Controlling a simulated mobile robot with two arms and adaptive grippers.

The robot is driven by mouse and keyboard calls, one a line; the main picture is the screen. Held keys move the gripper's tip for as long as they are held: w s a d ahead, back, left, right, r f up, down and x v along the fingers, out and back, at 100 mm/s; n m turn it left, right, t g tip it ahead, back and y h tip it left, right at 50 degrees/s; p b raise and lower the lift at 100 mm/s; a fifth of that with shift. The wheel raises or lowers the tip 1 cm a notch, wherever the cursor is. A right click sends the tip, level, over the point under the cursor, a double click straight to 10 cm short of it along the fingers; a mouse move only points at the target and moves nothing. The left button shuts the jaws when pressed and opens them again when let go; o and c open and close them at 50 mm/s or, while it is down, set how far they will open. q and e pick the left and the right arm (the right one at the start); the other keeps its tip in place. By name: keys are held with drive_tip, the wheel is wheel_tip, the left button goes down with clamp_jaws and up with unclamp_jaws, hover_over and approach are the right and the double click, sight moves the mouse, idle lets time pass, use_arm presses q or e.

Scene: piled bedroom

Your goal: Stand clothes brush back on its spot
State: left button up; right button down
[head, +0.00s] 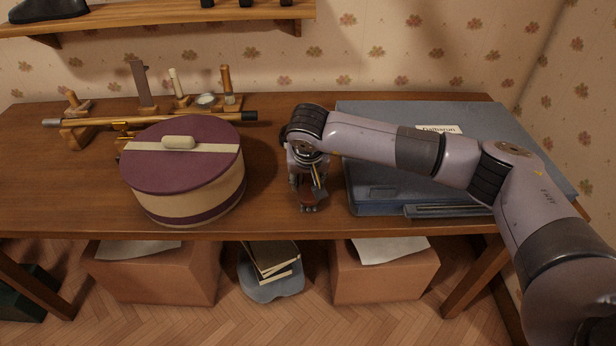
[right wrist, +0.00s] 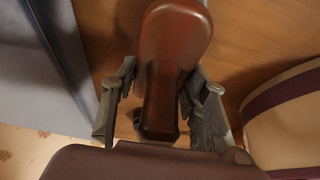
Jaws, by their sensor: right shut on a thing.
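The clothes brush (right wrist: 176,38) shows in the right wrist view as a smooth reddish-brown body with a narrower, darker part toward the wrist. My right gripper (right wrist: 162,112) is shut on it, one finger on each side. In the head view my right gripper (head: 309,190) points down over the front middle of the table, between the round hat box and the blue-grey case. Only a small reddish part of the brush (head: 308,208) shows below the fingers there; I cannot tell whether it touches the table. My left gripper is in neither view.
The purple-lidded hat box (head: 222,190) stands close left of my gripper, the blue-grey case (head: 375,180) close right. A cane (head: 190,117) and a wooden stand with upright items (head: 178,90) lie behind the hat box.

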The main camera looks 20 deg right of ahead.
sight(308, 185)
drive_tip(key=shift+f+b, duration=0.55)
drive_tip(key=shift+f, duration=0.05)
drive_tip(key=c, duration=0.9)
unclamp_jaws()
drive_tip(key=shift+o, duration=0.2)
drive_tip(key=shift+r, duration=0.1)
drive_tip(key=shift+p+v, duration=1.45)
drive_tip(key=shift+v, duration=0.9)
drive_tip(key=shift+p+v, duration=0.75)
drive_tip(key=shift+v, duration=0.85)
